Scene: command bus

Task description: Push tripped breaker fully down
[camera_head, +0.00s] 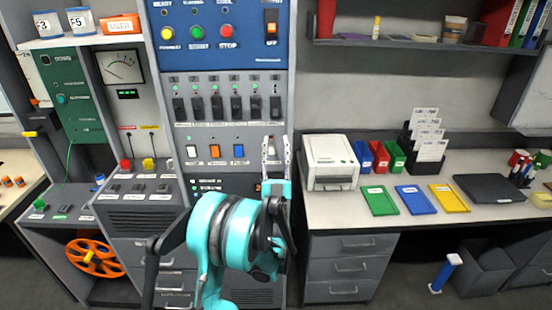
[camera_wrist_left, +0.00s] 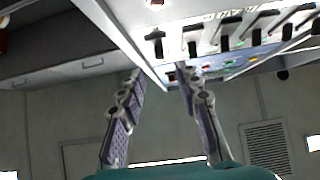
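A row of several dark breakers (camera_head: 217,106) sits on the grey panel, with small lights above them. The rightmost breaker (camera_head: 275,106) is above my left gripper (camera_head: 276,150). I cannot tell from the head view which lever is tripped. My left gripper points up in front of the panel's right side, below the breaker row, its fingers apart and nothing between them. In the left wrist view, the two fingers (camera_wrist_left: 160,90) are spread, and dark breaker levers (camera_wrist_left: 228,30) show at the top, beyond the fingertips. My right gripper is not in view.
Below the breakers are white, orange and blue rocker switches (camera_head: 214,151). Above is a blue panel (camera_head: 180,15) with coloured buttons. A printer (camera_head: 331,160) and coloured folders stand on the desk (camera_head: 330,206) at right. The console (camera_head: 135,190) with several buttons is at left.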

